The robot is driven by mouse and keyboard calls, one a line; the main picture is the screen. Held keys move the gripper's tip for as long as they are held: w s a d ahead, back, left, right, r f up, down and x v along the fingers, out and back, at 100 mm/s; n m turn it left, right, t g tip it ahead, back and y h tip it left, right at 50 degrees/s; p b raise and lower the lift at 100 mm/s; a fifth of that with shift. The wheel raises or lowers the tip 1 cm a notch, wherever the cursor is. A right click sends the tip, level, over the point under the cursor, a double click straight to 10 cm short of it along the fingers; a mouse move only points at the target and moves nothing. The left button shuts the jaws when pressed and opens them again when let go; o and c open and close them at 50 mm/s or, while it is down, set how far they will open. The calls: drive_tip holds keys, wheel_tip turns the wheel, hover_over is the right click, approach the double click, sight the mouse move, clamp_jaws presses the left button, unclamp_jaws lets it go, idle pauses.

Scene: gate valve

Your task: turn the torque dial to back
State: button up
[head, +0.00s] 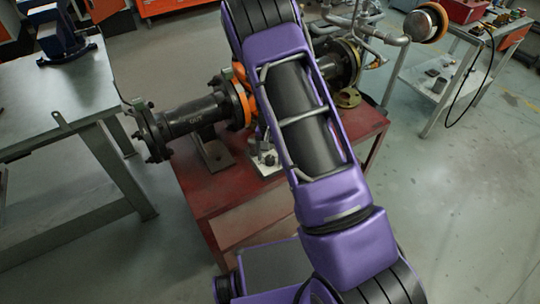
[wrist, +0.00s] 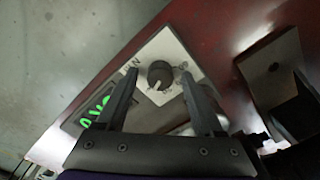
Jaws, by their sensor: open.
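In the wrist view the torque dial (wrist: 160,74) is a round dark knob on a light square plate (wrist: 167,45). A pale mark on the knob points to the picture's lower left. The lettering around it is too small and partly covered to read surely. My gripper (wrist: 160,76) is open, with one black finger on each side of the knob. I cannot tell whether either finger touches it. In the head view a small pale unit with a dark knob (head: 266,158) shows beside my purple arm, which hides my gripper.
A green-lit display (wrist: 93,112) is left of the plate. A dark bracket (wrist: 275,75) stands at the right. The red table (head: 215,195) carries a dark flanged pipe (head: 195,115) and an orange flange. A grey bench (head: 60,95) is at the left; floor is open at the right.

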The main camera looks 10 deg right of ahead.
sight(270, 157)
drive_tip(key=shift+r, duration=0.1)
wheel_tip(270, 157, up, 17)
drive_tip(key=p, duration=0.1)
drive_tip(key=shift+r+p, duration=0.15)
drive_tip(key=shift+p, duration=0.2)
idle(0.3)
